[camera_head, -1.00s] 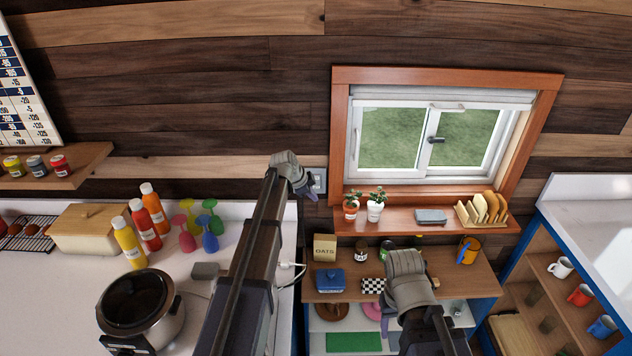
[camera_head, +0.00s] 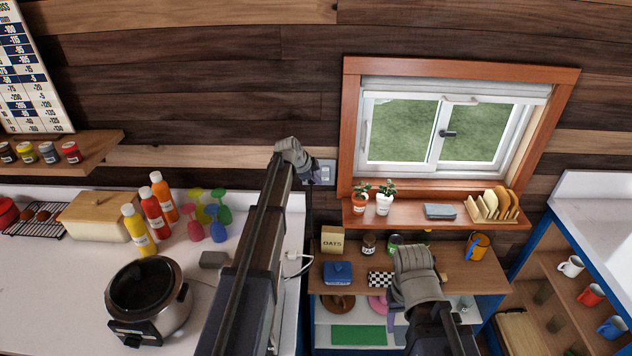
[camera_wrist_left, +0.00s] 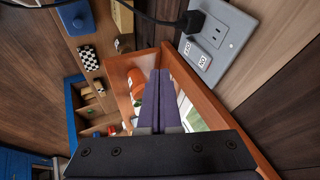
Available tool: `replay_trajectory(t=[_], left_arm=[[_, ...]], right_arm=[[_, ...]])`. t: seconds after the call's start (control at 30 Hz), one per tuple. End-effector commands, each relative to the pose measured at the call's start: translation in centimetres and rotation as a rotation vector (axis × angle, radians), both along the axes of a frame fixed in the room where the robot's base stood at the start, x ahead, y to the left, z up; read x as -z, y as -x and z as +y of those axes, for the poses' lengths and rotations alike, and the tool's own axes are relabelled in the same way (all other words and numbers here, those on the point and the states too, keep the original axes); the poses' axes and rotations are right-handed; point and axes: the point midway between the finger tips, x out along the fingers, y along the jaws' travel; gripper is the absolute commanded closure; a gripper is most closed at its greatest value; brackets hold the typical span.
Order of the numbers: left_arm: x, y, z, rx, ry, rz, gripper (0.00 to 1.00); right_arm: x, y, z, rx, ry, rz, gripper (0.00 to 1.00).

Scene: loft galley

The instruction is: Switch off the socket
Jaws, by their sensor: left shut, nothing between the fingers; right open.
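The socket (camera_head: 326,171) is a grey plate on the wooden wall, left of the window, partly hidden behind my left gripper in the head view. In the left wrist view the socket plate (camera_wrist_left: 233,40) is at the upper right, with a black plug in one outlet, a free outlet and a small rocker switch (camera_wrist_left: 197,54) with light and red markings. My left gripper (camera_head: 314,177) is close to the plate in the head view; its purple fingers (camera_wrist_left: 155,92) are shut and empty, left of the switch in the wrist view. I cannot tell any contact. My right gripper (camera_head: 393,318) is open, above the low shelf.
The orange window frame (camera_head: 350,130) and its sill (camera_head: 410,217) with potted plants and a toast rack are right of the socket. A counter (camera_head: 50,275) with a cooker (camera_head: 150,300) and bottles is left. A black cord (camera_wrist_left: 150,17) runs from the plug.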

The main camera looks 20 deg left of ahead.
Motion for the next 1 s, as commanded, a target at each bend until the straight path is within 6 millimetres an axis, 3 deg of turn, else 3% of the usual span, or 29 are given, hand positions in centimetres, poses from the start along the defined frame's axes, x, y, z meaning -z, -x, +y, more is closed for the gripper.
replay_trajectory(t=[0.03, 0.47, 0.53, 0.67, 1.0], left_arm=[[1.3, -0.6, -0.2, 0.001, -0.001, 0.000, 1.00], [7.2, -4.5, -1.7, 0.000, 0.000, 0.001, 1.00], [6.5, -6.1, -1.1, -0.001, 0.001, 0.000, 1.00], [6.7, -7.5, -0.7, -0.001, 0.001, 0.000, 1.00], [6.7, -7.8, -0.6, 0.000, 0.000, 0.000, 1.00]], right_arm=[[1.3, 0.0, 0.0, 0.001, 0.000, 0.000, 0.46], [7.2, 0.0, 0.0, -0.005, 0.001, -0.002, 0.46], [6.5, 0.0, 0.0, -0.005, 0.001, -0.001, 0.46], [6.7, 0.0, 0.0, -0.006, 0.001, -0.001, 0.46], [6.7, 0.0, 0.0, -0.006, 0.001, -0.001, 0.46]])
